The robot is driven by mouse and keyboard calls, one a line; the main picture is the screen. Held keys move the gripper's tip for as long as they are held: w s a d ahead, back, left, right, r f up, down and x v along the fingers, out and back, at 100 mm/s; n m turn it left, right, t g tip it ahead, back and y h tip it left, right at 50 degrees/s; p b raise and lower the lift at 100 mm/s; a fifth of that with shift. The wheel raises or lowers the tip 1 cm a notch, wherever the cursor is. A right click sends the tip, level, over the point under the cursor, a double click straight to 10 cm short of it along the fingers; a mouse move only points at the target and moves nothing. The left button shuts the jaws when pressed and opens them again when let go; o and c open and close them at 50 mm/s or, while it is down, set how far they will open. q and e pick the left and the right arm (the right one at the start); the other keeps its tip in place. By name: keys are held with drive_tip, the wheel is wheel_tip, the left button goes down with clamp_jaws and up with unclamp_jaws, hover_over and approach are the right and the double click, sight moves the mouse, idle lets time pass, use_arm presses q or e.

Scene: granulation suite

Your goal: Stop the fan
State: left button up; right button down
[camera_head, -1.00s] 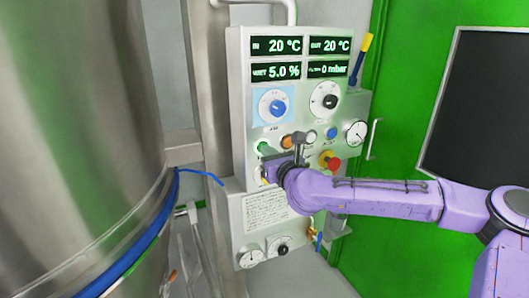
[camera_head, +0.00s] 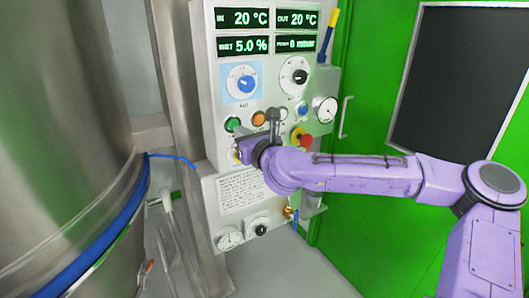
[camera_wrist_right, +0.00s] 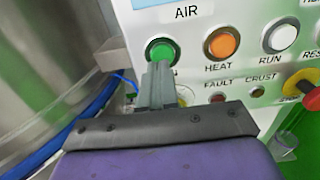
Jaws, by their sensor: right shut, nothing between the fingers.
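The control panel (camera_head: 208,110) stands in the middle of the head view. A green button (camera_head: 232,124) sits at the left of its button row; it also shows in the right wrist view (camera_wrist_right: 160,48). The label under it is mostly hidden by my fingers. My right gripper (camera_head: 240,146) is at the panel just below the green button. In the right wrist view its fingers (camera_wrist_right: 158,70) are shut and empty, with their tips overlapping the button's lower edge. I cannot tell whether they touch it. My left gripper is not in view.
An orange HEAT button (camera_wrist_right: 222,43) and a white RUN button (camera_wrist_right: 280,36) lie right of the green one. A red knob (camera_head: 305,140) is farther right. A large steel vessel (camera_head: 60,120) stands left. A green door (camera_head: 365,40) is behind.

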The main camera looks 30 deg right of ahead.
drive_tip(key=s+b, duration=0.2)
drive_tip(key=s, duration=0.8)
drive_tip(key=shift+s, duration=0.35)
drive_tip(key=shift+r, duration=0.1)
